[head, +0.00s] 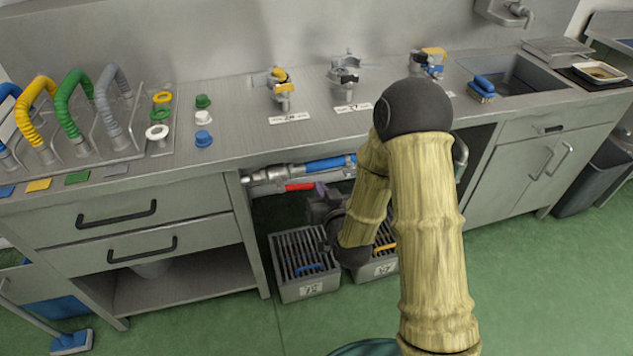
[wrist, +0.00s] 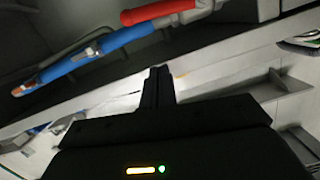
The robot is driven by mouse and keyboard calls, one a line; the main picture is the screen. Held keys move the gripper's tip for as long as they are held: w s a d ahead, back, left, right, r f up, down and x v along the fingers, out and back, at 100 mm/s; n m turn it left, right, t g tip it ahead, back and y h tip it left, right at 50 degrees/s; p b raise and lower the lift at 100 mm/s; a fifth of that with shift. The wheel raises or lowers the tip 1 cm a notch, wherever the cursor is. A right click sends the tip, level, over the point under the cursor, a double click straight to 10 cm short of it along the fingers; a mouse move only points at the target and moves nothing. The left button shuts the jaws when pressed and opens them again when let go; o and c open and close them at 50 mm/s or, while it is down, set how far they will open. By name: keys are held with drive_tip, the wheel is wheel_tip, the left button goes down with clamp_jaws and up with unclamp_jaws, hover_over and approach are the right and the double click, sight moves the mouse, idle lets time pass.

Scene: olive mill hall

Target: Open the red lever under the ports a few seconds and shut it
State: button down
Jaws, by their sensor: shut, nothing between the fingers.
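The red lever (head: 300,186) is under the counter, just below a metal pipe and valve (head: 265,175) with a blue sleeve (head: 325,164). It lies roughly along the pipe. In the wrist view the red lever (wrist: 158,12) is at the top, beside the blue sleeve (wrist: 120,40). My gripper (wrist: 158,82) is shut and empty, its fingertips apart from the lever. In the head view my gripper (head: 322,203) is dark and partly hidden behind my arm, beneath the counter near the lever's right end. Clamp-like ports (head: 281,88) stand on the countertop above.
Two grey slatted bins (head: 305,290) stand on the floor below the pipe, one partly behind my arm. A drawer cabinet (head: 120,225) bounds the opening at the left and another cabinet (head: 530,165) at the right. Green floor (head: 540,290) is clear at the front right.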

idle(0.3)
hover_over(309, 184)
drive_tip(key=shift+d+f, duration=0.3)
drive_tip(key=shift+f, duration=0.5)
drive_tip(key=f, duration=0.1)
drive_tip(key=s+f, duration=0.1)
drive_tip(key=f, duration=0.1)
drive_tip(key=shift+s+a+f, duration=0.15)
drive_tip(key=shift+a+f, duration=0.1)
drive_tip(key=shift+f, duration=0.05)
drive_tip(key=shift+f, duration=0.2)
